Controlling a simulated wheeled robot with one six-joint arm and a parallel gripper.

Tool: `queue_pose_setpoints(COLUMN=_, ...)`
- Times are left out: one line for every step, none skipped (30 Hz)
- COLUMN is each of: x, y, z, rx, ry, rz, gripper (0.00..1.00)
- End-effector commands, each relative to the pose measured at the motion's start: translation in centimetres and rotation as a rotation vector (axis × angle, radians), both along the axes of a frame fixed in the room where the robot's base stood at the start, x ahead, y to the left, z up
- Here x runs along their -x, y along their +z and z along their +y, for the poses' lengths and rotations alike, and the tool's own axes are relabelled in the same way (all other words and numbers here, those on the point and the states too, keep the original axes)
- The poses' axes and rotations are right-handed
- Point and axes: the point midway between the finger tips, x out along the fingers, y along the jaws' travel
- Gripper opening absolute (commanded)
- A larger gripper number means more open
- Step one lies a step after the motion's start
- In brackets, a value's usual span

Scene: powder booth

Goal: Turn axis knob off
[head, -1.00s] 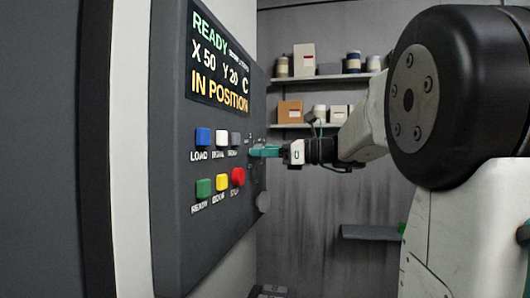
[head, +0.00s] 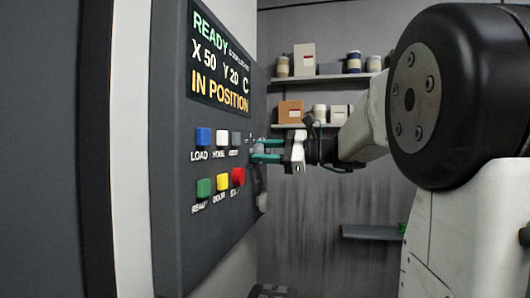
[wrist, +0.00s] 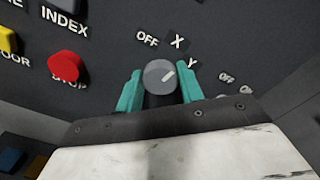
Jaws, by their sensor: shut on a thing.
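The axis knob (wrist: 158,76) is a round grey dial on the dark control panel (head: 180,245). In the wrist view its white mark points up and right, toward the Y label; OFF and X stand above it. My gripper (wrist: 160,82) has its teal fingers on either side of the knob, shut on it. In the head view my gripper (head: 256,151) reaches the panel's right side with one finger above the other. The knob is hard to make out there.
The red STOP button (wrist: 65,66) lies left of the knob in the wrist view. Another small control with an OFF label sits at lower right. The panel screen (head: 219,65) reads READY, X 50, Y 20 C, IN POSITION. Shelves (head: 310,126) stand behind my arm.

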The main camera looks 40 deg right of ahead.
Motion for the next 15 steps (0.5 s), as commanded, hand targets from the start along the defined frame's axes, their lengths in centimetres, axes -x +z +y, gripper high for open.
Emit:
queue_pose_setpoints(x=0.01, y=-0.06, z=-0.02, rx=0.034, ry=-0.001, rz=-0.026, gripper=0.15)
queue_pose_setpoints(x=0.01, y=-0.06, z=-0.02, rx=0.056, ry=-0.001, rz=-0.043, gripper=0.15)
queue_pose_setpoints(x=0.01, y=-0.08, z=-0.01, rx=0.086, ry=-0.001, rz=-0.066, gripper=0.15)
queue_pose_setpoints(x=0.02, y=-0.08, z=-0.01, rx=0.108, ry=-0.001, rz=-0.084, gripper=0.15)
queue_pose_setpoints(x=0.02, y=-0.09, z=0.0, rx=0.131, ry=-0.001, rz=-0.102, gripper=0.15)
queue_pose_setpoints(x=0.02, y=-0.11, z=0.0, rx=0.161, ry=-0.001, rz=-0.125, gripper=0.15)
queue_pose_setpoints(x=0.03, y=-0.11, z=0.0, rx=0.183, ry=-0.001, rz=-0.142, gripper=0.15)
queue_pose_setpoints(x=0.03, y=-0.12, z=0.01, rx=0.206, ry=-0.001, rz=-0.16, gripper=0.15)
queue_pose_setpoints(x=0.04, y=-0.13, z=0.02, rx=0.236, ry=-0.001, rz=-0.183, gripper=0.15)
queue_pose_setpoints(x=0.04, y=-0.14, z=0.02, rx=0.258, ry=-0.001, rz=-0.201, gripper=0.15)
queue_pose_setpoints(x=0.04, y=-0.14, z=0.02, rx=0.281, ry=-0.001, rz=-0.218, gripper=0.15)
queue_pose_setpoints(x=0.04, y=-0.15, z=0.02, rx=0.311, ry=-0.001, rz=-0.242, gripper=0.15)
queue_pose_setpoints(x=0.04, y=-0.16, z=0.02, rx=0.333, ry=-0.001, rz=-0.259, gripper=0.15)
queue_pose_setpoints(x=0.05, y=-0.17, z=0.03, rx=0.356, ry=0.0, rz=-0.276, gripper=0.15)
queue_pose_setpoints(x=0.05, y=-0.18, z=0.03, rx=0.386, ry=0.0, rz=-0.3, gripper=0.15)
